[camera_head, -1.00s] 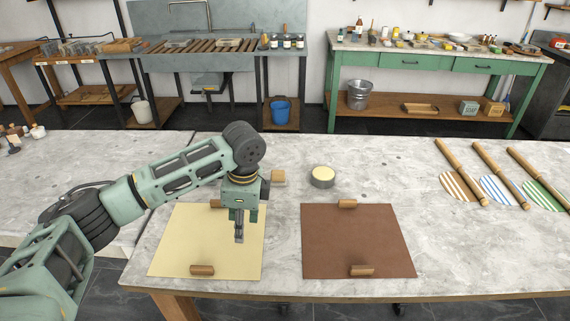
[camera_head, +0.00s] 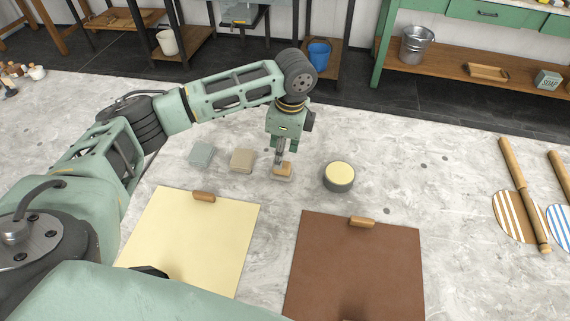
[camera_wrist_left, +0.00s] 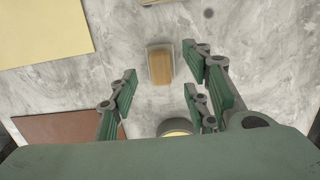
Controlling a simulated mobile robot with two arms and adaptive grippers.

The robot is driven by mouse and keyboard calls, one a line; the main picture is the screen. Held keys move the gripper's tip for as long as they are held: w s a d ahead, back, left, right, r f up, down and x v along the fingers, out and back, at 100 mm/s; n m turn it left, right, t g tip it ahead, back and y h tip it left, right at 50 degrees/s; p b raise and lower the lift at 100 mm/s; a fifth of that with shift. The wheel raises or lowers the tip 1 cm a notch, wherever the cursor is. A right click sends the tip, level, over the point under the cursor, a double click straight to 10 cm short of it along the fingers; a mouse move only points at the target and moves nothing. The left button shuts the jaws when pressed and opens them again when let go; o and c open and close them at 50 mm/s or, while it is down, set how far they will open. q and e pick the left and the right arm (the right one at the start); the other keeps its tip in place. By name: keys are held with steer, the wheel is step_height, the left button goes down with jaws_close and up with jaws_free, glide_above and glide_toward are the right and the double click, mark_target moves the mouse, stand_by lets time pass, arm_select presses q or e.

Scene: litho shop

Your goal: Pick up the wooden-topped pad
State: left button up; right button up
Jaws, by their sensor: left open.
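The wooden-topped pad (camera_head: 283,171) is a small block with a light wood top and a pale base, lying on the marbled table. It also shows in the left wrist view (camera_wrist_left: 160,66), at upper middle, just beyond the fingers. My left gripper (camera_head: 281,158) points down right above the pad in the head view, with its fingers partly in front of it. In the left wrist view the left gripper (camera_wrist_left: 162,92) has its fingers spread apart with nothing between them. My right gripper is not in view.
A round tin with cream contents (camera_head: 339,176) stands close to the pad's right. A beige block (camera_head: 242,160) and a grey-blue block (camera_head: 201,154) lie to its left. A yellow sheet (camera_head: 190,245) and a brown sheet (camera_head: 355,270) lie in front. Wooden-handled striped paddles (camera_head: 520,195) lie at right.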

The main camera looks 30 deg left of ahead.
mark_target(282, 169)
arm_select(q)
steer(key=shift+s+f, duration=0.15)
steer(key=shift+f, duration=0.3)
step_height(282, 169, down, 4)
steer(key=shift+r+p, duration=0.1)
steer(key=shift+p, duration=0.25)
steer(key=shift+f, duration=0.45)
steer(key=c, duration=1.1)
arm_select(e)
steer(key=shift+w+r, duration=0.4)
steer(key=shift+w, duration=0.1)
